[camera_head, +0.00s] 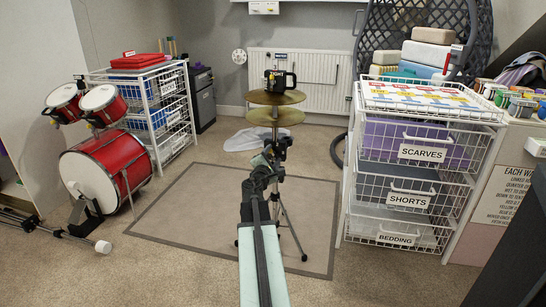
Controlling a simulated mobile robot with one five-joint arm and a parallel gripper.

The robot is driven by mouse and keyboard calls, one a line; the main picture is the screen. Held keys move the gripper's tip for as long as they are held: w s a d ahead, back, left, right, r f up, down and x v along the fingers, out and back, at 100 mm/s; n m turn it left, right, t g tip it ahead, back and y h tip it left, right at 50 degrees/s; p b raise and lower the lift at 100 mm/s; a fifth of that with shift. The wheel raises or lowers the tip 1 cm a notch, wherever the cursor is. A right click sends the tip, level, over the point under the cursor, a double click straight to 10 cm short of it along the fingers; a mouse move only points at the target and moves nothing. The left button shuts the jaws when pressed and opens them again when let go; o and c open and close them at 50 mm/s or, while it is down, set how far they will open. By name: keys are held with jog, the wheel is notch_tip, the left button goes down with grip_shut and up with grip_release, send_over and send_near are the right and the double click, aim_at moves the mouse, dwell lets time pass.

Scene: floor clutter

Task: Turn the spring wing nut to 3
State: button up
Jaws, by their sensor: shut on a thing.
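A hi-hat stand with two brass cymbals (275,97) stands in the middle of the room. My arm reaches forward from the bottom of the view to the stand, and my gripper (279,147) is at the stand's shaft, just below the cymbals. It is shut on a small part there, which appears to be the spring wing nut. The wing nut itself is hidden by my gripper, and no number or mark on it can be read. The stand's tripod legs (290,225) show behind and right of my arm.
A red drum kit (105,170) stands at left. A white wire drawer unit (415,175) stands close at right, another (170,110) at back left. The grey-brown mat (180,220) has free room left of my arm.

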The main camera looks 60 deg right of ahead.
jog(key=shift+w+a, duration=0.15)
jog(key=shift+w, duration=0.05)
jog(key=o, duration=1.1)
jog(key=shift+o, duration=1.4)
jog(key=shift+s, duration=0.1)
jog(key=v, duration=0.7)
jog(key=shift+a, duration=0.3)
